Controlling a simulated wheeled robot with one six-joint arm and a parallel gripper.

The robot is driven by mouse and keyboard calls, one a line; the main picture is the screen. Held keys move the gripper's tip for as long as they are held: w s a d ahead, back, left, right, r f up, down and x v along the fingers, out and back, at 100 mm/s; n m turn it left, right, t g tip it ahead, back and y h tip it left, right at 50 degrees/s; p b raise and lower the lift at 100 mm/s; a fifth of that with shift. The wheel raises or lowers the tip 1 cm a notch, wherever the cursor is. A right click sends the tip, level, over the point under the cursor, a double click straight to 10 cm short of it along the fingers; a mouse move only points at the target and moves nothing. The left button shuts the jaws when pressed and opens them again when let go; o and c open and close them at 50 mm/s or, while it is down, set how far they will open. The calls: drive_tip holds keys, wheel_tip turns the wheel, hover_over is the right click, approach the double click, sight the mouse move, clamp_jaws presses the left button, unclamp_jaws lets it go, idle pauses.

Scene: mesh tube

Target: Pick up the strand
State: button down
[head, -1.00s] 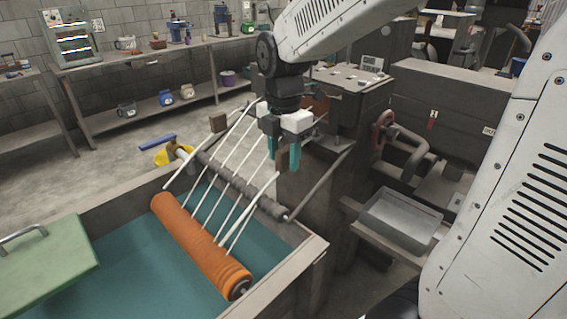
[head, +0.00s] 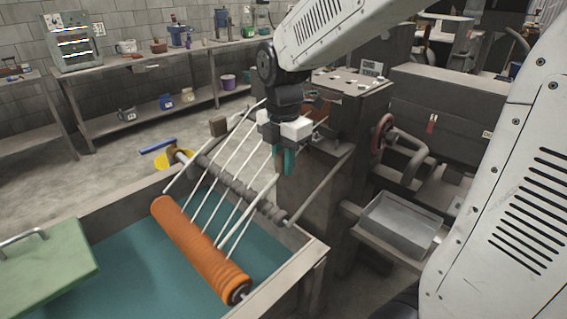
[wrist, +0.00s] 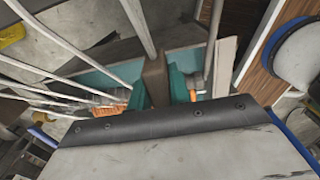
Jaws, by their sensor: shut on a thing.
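Several white strands fan up from the orange roller (head: 200,250) over a grey grooved bar. The strand (head: 252,208) nearest the front rises to my gripper (head: 284,162), where a brown block seems to be at its upper end. My gripper points down, its teal fingers shut on that block. In the wrist view, the brown block (wrist: 155,82) sits between the teal fingertips, and the strand (wrist: 134,22) runs into it. In the head view, the fingers hide most of the block.
The roller lies over a trough with teal inside and a pale rim (head: 318,248). A green lid (head: 45,262) lies at left. A grey machine with a metal tray (head: 400,222) stands at right.

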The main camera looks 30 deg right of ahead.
drive_tip(key=r, duration=0.3)
drive_tip(key=shift+s+r, duration=0.1)
drive_tip(key=shift+s, duration=0.2)
drive_tip(key=s+r, duration=0.1)
drive_tip(key=s, duration=1.4)
drive_tip(key=shift+s+a+r, duration=0.1)
drive_tip(key=shift+a+r, duration=0.05)
drive_tip(key=shift+r, duration=1.05)
drive_tip(key=shift+s+a+r, duration=0.1)
drive_tip(key=shift+r, duration=1.05)
